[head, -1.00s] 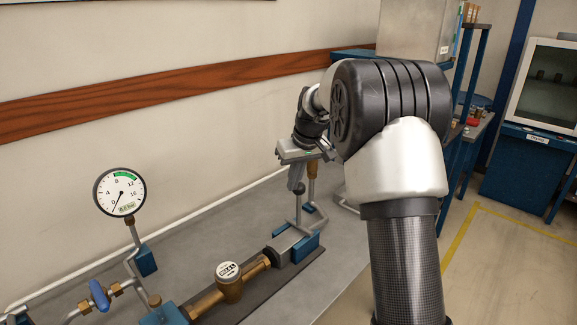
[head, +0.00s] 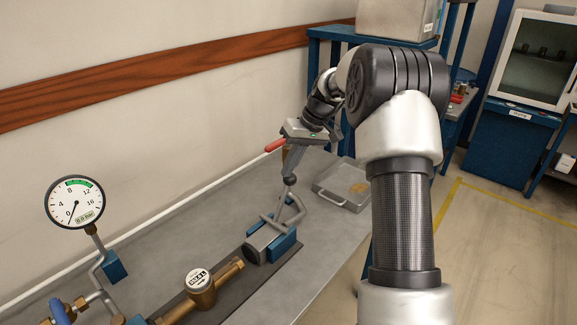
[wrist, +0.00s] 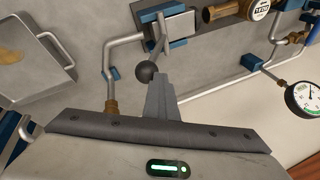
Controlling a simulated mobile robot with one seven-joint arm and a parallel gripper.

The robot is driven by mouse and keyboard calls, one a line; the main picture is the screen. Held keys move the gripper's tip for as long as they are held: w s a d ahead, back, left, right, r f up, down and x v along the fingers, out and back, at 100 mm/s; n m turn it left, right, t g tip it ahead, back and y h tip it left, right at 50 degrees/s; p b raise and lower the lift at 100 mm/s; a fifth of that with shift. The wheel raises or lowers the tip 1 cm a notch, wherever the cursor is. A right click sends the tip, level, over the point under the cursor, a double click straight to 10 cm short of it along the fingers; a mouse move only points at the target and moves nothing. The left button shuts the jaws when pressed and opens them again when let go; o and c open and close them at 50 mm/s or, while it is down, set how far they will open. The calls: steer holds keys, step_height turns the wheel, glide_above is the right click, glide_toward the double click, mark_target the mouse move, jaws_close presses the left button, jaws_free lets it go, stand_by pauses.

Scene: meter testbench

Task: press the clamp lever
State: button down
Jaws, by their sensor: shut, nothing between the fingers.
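The clamp lever is a thin grey rod with a dark ball knob (head: 290,180), rising from the blue-and-grey clamp (head: 283,243) on the bench. The rod stands nearly upright. My gripper (head: 293,171) points down just above the knob, with its fingers shut and empty. In the wrist view the knob (wrist: 150,72) shows beside the tips of my gripper (wrist: 158,80). I cannot tell whether they touch.
A brass meter (head: 198,281) is in line with the clamp. A pressure gauge (head: 75,202) stands at the left. A red handle (head: 275,145) is behind my gripper. A grey tray (head: 342,199) lies to the right. The bench front is clear.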

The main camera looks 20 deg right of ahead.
steer(key=shift+w+d+f, duration=0.15)
steer(key=shift+w+d, duration=0.05)
steer(key=shift+d, duration=0.45)
steer(key=shift+a+r, duration=0.25)
steer(key=shift+r, duration=0.15)
steer(key=a+p+v, duration=0.1)
steer(key=v, duration=1)
steer(key=shift+a+r, duration=0.3)
steer(key=shift+r, duration=0.25)
steer(key=s+a+r+h, duration=0.1)
steer(key=s+a+r, duration=0.15)
steer(key=s, duration=0.25)
steer(key=s+a+r+m+t+h, duration=0.1)
steer(key=s+a+r, duration=0.15)
steer(key=s, duration=0.25)
steer(key=s+a+r+h, duration=0.1)
steer(key=s+a+r, duration=0.15)
steer(key=s, duration=0.35)
steer(key=s+f+m+t+h, duration=0.1)
steer(key=s+f+t, duration=0.2)
steer(key=s, duration=1.6)
step_height(320, 180, down, 2)
steer(key=shift+s+a, duration=0.2)
steer(key=shift+a, duration=0.05)
